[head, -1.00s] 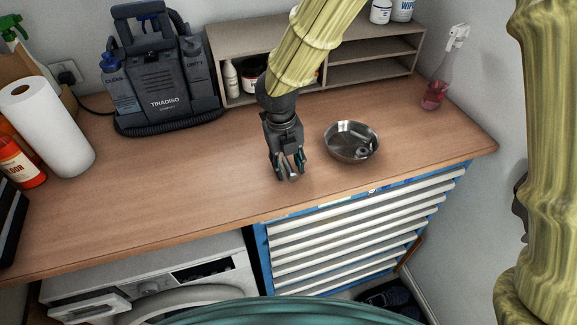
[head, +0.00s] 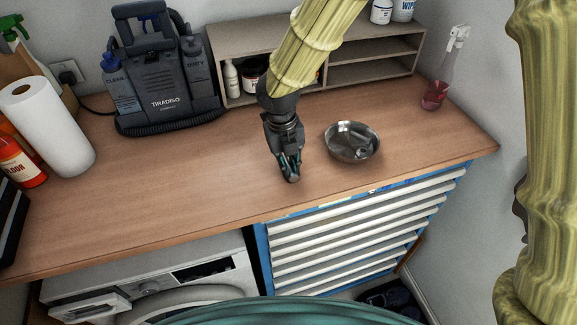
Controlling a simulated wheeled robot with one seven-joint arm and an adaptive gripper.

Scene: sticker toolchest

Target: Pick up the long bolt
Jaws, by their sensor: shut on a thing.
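My gripper (head: 289,171) points down at the wooden worktop, left of the metal bowl. Its fingers have come together on a small silver piece, which I take to be the long bolt (head: 293,179). Only a little of the bolt shows at the fingertips, and the fingers hide the rest. It is at or close to the worktop surface; I cannot tell whether it touches.
The round metal bowl (head: 329,146) holds some small metal parts. The worktop (head: 190,170) is clear to the left and in front. A shelf unit (head: 371,73), a carpet cleaner (head: 160,85) and a spray bottle (head: 435,93) stand behind. A drawer chest (head: 350,240) is below.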

